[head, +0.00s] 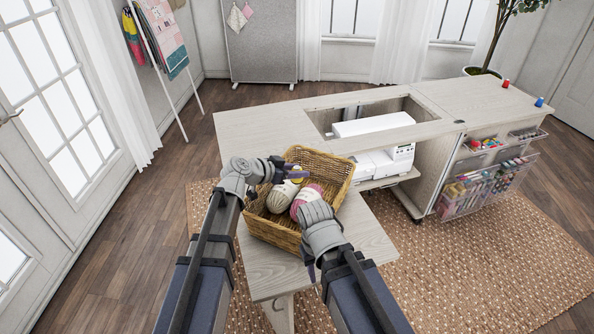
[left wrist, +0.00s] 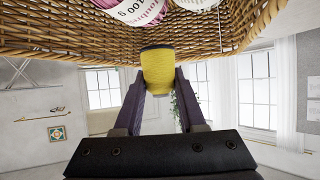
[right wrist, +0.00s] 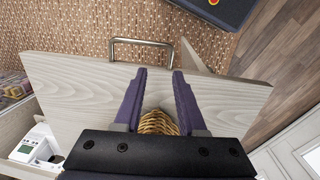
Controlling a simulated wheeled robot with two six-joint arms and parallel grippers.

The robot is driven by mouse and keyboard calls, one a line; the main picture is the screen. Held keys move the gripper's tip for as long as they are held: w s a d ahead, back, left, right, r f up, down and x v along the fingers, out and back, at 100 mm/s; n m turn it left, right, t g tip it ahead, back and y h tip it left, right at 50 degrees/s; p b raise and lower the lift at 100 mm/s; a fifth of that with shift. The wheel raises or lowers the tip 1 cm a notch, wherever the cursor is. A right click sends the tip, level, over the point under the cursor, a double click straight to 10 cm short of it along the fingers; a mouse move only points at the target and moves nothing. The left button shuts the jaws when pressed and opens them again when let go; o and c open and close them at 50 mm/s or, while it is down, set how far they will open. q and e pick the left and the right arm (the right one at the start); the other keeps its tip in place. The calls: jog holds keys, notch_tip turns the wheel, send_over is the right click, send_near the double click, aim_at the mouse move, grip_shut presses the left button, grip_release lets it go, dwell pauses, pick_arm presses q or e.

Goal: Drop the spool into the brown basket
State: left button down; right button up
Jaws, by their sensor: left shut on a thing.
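A yellow spool (left wrist: 158,72) is clamped between the fingertips of my left gripper (left wrist: 160,84). In the head view my left gripper (head: 288,172) is over the brown wicker basket (head: 335,162), and the spool (head: 297,169) shows only as a small yellow patch. The basket's woven side (left wrist: 70,42) also shows in the left wrist view. The basket stands on a pale wooden bench and holds a cream yarn ball (head: 281,197) and a pink one (head: 306,199). My right gripper (right wrist: 157,75) is open and empty beside the basket, by the bench.
The pale bench (head: 372,240) has bare room right of the basket. Behind is the sewing cabinet (head: 262,122) with a white machine (head: 375,125) in its opening. A red spool (head: 506,84) and a blue spool (head: 539,102) stand on its right end.

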pick_arm(q)
jog(key=shift+f+b, duration=0.5)
jog(key=shift+f, duration=0.45)
pick_arm(e)
jog(key=shift+f, duration=0.95)
pick_arm(q)
jog(key=shift+r, duration=0.1)
pick_arm(e)
jog(key=shift+r, duration=0.1)
pick_arm(q)
jog(key=shift+c, duration=2)
grip_release()
jog(key=p+v, duration=0.4)
jog(key=v, duration=0.3)
jog(key=shift+s+a+r, duration=0.15)
jog(key=shift+s+a, duration=0.1)
jog(key=shift+s, duration=0.05)
pick_arm(e)
notch_tip(320, 180, up, 4)
jog(key=shift+f, duration=0.15)
